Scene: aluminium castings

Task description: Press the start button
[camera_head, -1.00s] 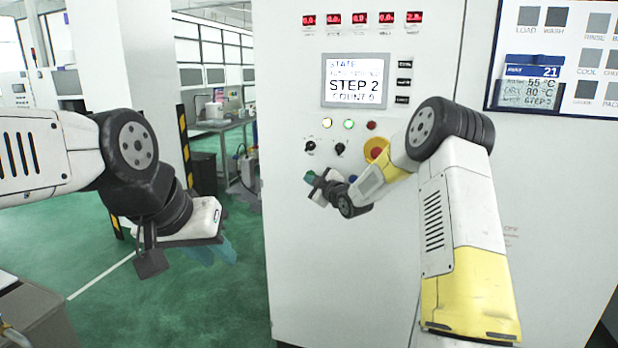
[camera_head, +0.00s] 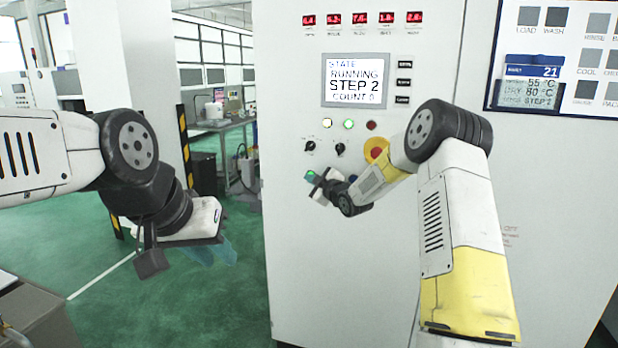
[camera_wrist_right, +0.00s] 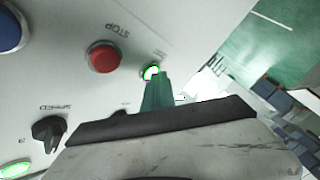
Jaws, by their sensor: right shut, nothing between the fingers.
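The green start button (camera_head: 310,175) is lit on the white machine panel, left of my right gripper's wrist. In the right wrist view the lit start button (camera_wrist_right: 151,71) shows just beyond the tips of my right gripper (camera_wrist_right: 157,86). The gripper's teal fingers are shut and empty, and the tips overlap the button's lower edge. I cannot tell whether they touch it. In the head view the right gripper (camera_head: 317,187) is small and partly hidden by its wrist. My left gripper (camera_head: 217,251) hangs over the green floor, away from the panel; its opening is unclear.
A red STOP button (camera_wrist_right: 104,57), a blue button (camera_wrist_right: 12,30) and a black SPEED knob (camera_wrist_right: 48,132) are close by on the panel. The screen (camera_head: 355,80) reads RUNNING, STEP 2.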

